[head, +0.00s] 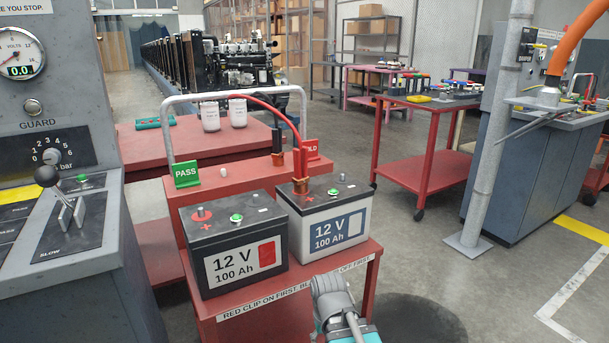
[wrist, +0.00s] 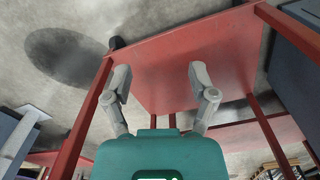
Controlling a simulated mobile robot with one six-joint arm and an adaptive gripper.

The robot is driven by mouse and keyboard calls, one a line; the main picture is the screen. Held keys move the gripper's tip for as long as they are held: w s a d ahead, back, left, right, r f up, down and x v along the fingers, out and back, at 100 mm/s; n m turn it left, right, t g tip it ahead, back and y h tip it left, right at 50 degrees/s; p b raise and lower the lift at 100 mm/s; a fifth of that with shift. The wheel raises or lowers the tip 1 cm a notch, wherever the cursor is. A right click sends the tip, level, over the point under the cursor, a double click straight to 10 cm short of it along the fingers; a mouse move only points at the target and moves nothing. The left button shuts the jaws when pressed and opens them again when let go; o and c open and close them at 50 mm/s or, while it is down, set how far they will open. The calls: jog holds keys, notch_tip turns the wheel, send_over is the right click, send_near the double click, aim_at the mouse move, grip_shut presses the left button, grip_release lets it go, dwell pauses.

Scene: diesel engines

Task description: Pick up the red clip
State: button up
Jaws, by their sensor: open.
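The red clip (head: 300,162) has red handles and copper-coloured jaws. In the head view my grey and teal arm end is low in front of the white battery, well short of the clip.
A black 12 V battery (head: 233,253) stands left of the white one on the red cart (head: 335,270). A grey rail (head: 303,110) arches behind them, with green PASS (head: 186,174) and red HOLD signs. A grey post (head: 495,130) stands right. Floor between is open.

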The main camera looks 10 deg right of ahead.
jog(key=w+a+r+m+t+h+p, duration=0.15)
jog(key=w+r+p, duration=0.25)
jog(key=r+p, duration=0.65)
jog(key=w+a+r+m+h+p, duration=0.1)
jog(key=w+r+m+h+p, duration=0.3)
jog(key=r+p, duration=0.6)
jog(key=w+a+r+m+t+h+p, duration=0.1)
jog(key=w+r+p, duration=0.4)
jog(key=r+p, duration=0.5)
jog(key=m+t+h+p, duration=0.4)
jog(key=m+h, duration=0.2)
send_near(295, 151)
jog(key=shift+g+v, duration=0.25)
jog(key=shift+v, duration=0.6)
jog(key=shift+f+b, duration=0.15)
jog(key=shift+b, duration=0.15)
jog(key=shift+y, duration=0.25)
jog(key=b+x, duration=0.2)
jog(key=x, duration=0.5)
jog(key=shift+b, duration=0.4)
jog(key=shift+x, duration=0.75)
jog(key=shift+d, duration=0.1)
jog(key=shift+r+b+x, duration=0.15)
jog(key=shift+b+x, duration=0.3)
jog(key=shift+x, duration=0.85)
jog(key=shift+r+b+x, duration=0.2)
jog(key=shift+b+x, duration=0.25)
jog(key=shift+x, duration=0.8)
